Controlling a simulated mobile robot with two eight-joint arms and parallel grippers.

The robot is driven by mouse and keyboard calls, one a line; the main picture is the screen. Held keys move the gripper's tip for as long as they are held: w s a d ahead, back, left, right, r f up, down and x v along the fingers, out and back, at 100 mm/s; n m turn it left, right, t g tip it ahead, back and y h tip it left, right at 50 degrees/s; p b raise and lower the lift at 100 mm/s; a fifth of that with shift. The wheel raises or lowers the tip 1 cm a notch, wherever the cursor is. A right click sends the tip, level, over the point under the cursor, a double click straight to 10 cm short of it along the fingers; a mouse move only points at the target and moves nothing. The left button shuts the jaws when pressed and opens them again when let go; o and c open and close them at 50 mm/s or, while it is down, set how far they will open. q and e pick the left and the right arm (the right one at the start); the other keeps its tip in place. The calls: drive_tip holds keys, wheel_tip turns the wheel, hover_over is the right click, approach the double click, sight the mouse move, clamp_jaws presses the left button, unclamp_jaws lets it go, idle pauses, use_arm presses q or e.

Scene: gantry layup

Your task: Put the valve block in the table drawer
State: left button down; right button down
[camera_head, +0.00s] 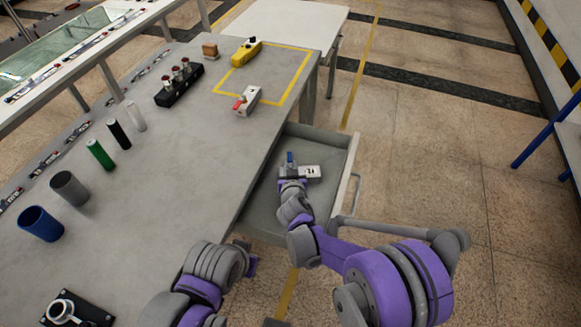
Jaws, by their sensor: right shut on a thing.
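A light grey valve block (311,172) with a blue lever is at the open table drawer (338,150). My right gripper (294,174) is shut on it, over the inside of the drawer. Whether the block touches the drawer floor I cannot tell. A similar pale block (247,100) with a red lever lies on the table top near the yellow outline. My left arm shows at the bottom of the view, beside the table's edge, but its fingers do not show.
The grey table (180,150) holds blue, grey, green, black and white cylinders, a black block with several knobs (178,84) and a yellow device (247,51). A dark fixture (78,312) sits at the bottom left. Open floor (430,170) lies right of the drawer.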

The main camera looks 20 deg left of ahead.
drive_tip(key=shift+f, duration=0.15)
drive_tip(key=c, duration=0.8)
unclamp_jaws()
drive_tip(key=shift+r, duration=0.2)
drive_tip(key=v, duration=0.7)
drive_tip(key=shift+s+d+p, duration=0.1)
drive_tip(key=shift+s+p, duration=0.2)
drive_tip(key=shift+p, duration=0.1)
